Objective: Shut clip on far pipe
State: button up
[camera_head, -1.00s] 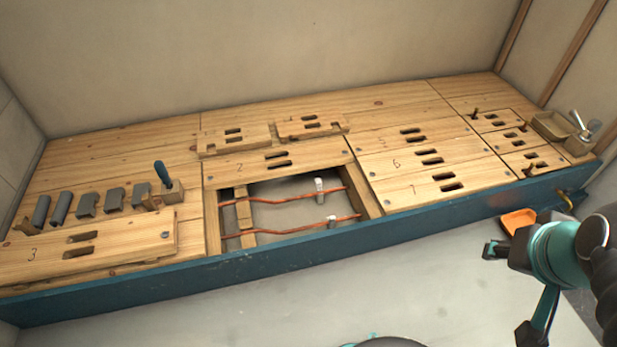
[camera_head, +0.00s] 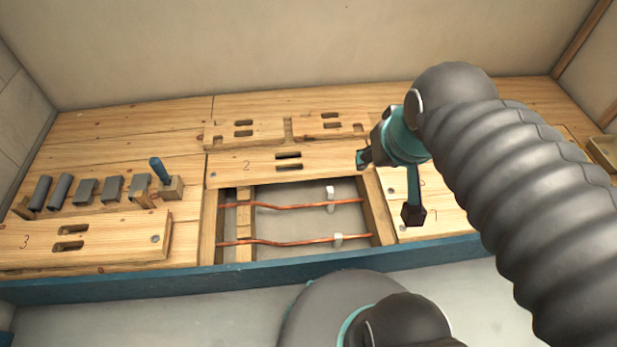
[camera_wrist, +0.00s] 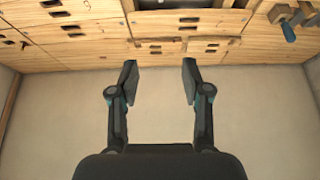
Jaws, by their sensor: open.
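The far copper pipe (camera_head: 285,207) runs across the floor opening beyond the near copper pipe (camera_head: 285,242). A white clip (camera_head: 331,197) sits on the far pipe towards its right end and stands taller than the white clip (camera_head: 338,240) on the near pipe. The far clip's latch is too small to make out. My gripper (camera_head: 388,187) is open and empty, above the boards to the right of the opening, apart from both clips. In the wrist view my gripper (camera_wrist: 159,78) shows its two fingers spread, with the wall behind; neither clip can be made out there.
Board 2 (camera_head: 230,170) lies behind the opening, with notched boards (camera_head: 262,130) beyond. Loose board 3 (camera_head: 110,232) lies at left. Grey pieces (camera_head: 85,190) and a blue-handled tool (camera_head: 159,169) stand behind it. My arm hides much of the right side.

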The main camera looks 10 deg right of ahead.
jog(key=w+f+g, duration=0.2)
jog(key=w+f, duration=0.1)
jog(key=w, duration=0.8)
jog(key=g+p, duration=0.2)
jog(key=g, duration=0.2)
send_over(330, 189)
notch_tip(330, 189, down, 34)
notch_tip(330, 189, down, 14)
jog(key=shift+w+f, duration=0.1)
grip_shut()
